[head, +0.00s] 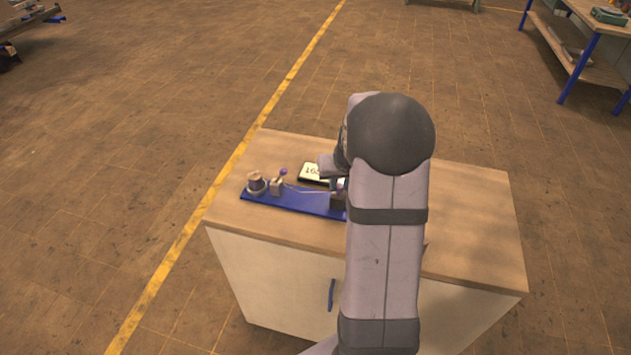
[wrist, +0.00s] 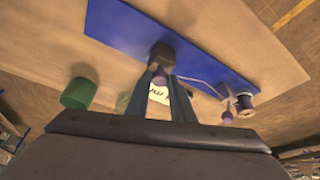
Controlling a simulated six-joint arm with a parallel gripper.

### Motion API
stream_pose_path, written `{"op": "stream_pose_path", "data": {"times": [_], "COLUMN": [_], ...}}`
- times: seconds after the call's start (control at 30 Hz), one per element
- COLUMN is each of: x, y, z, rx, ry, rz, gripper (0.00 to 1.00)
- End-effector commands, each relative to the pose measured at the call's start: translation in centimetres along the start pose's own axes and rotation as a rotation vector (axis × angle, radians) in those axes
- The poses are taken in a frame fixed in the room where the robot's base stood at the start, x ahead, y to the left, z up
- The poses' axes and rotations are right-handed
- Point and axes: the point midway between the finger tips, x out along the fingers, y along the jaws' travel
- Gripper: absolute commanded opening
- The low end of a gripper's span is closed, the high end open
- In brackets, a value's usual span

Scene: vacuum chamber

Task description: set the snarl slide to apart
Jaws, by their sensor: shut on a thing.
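A blue board (head: 300,198) lies on the cabinet top in the head view, and it fills the top of the wrist view (wrist: 130,30). A dark block (wrist: 162,55) with a purple knob (wrist: 159,79) stands on it; I cannot tell for sure that this is the snarl slide. My gripper (wrist: 158,84) is shut on that purple knob. A thin wire (wrist: 197,82) runs from the block to a small post (head: 277,186) with another purple knob. Beside the post is a spool (head: 256,182). In the head view my arm hides most of the grasp.
A display with digits (head: 313,172) lies behind the board, partly covered by my arm. A green cylinder (wrist: 78,93) stands off the board in the wrist view. The right part of the cabinet top (head: 475,215) is clear. A workbench (head: 590,20) stands far back right.

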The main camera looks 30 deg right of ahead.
Motion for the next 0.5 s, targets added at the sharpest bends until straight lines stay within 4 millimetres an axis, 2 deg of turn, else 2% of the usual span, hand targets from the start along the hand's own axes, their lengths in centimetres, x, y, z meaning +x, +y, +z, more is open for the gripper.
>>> {"op": "stream_pose_path", "data": {"times": [0.03,0.2,0.33,0.5], "x": [0.1,-0.3,-0.7,-0.9], "y": [1.4,4.5,5.8,6.4], "z": [0.6,1.8,2.3,2.5], "rx": [0.007,0.005,0.003,0.000], "ry": [0.002,0.001,0.001,-0.001], "rz": [0.003,0.002,0.001,0.000], "gripper": [0.00,0.00,0.00,0.00]}}
